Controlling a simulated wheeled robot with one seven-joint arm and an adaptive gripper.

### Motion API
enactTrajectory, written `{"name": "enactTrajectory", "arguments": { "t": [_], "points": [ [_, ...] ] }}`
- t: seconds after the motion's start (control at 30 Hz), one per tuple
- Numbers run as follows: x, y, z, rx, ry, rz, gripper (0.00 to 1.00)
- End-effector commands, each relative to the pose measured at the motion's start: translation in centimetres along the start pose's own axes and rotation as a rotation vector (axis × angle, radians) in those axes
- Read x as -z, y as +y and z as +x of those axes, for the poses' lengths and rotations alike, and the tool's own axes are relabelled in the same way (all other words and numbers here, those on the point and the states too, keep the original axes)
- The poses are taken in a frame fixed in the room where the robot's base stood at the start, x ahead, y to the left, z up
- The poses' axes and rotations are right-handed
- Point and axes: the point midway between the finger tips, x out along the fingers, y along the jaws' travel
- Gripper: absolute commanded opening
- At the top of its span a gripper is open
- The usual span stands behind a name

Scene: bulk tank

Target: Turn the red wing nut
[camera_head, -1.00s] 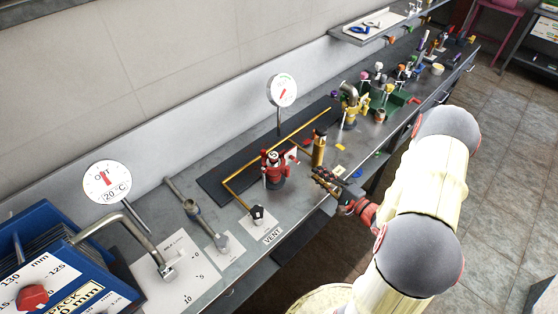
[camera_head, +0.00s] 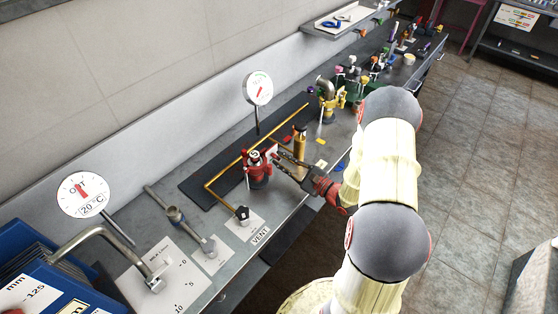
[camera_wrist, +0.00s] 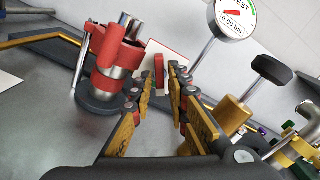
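A red and steel fitting (camera_head: 258,170) stands on the bench. It also shows in the wrist view (camera_wrist: 112,62), with a white card behind its right side. A small upright red piece (camera_wrist: 159,74), apparently the red wing nut, shows at the fitting's right, between my fingertips in the picture. My gripper (camera_head: 281,162) is beside the fitting in the head view, its two fingers apart. In the wrist view my gripper (camera_wrist: 163,88) is open, with a gap between the fingers. I cannot tell whether either finger touches the red piece.
A brass cylinder with a dark knob (camera_wrist: 232,112) stands close at my gripper's right. A round gauge (camera_head: 258,88) on a stem stands behind. A brass pipe (camera_head: 222,178) runs over the dark mat. A VENT label (camera_head: 260,236) and a blue rack (camera_head: 50,285) are toward the left.

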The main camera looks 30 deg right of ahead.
Motion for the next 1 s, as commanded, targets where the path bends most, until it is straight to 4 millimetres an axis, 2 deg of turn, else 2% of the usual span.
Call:
{"name": "enactTrajectory", "arguments": {
  "t": [0.2,0.47,0.77,1.0],
  "points": [
    [-0.02,0.07,1.48,-0.001,0.0,0.001,0.17],
    [-0.03,0.02,1.55,0.0,0.0,0.0,0.17],
    [-0.02,0.03,1.53,0.0,0.0,0.0,0.0],
    [-0.02,0.04,1.52,0.0,0.0,0.001,0.0]
  ]
}}
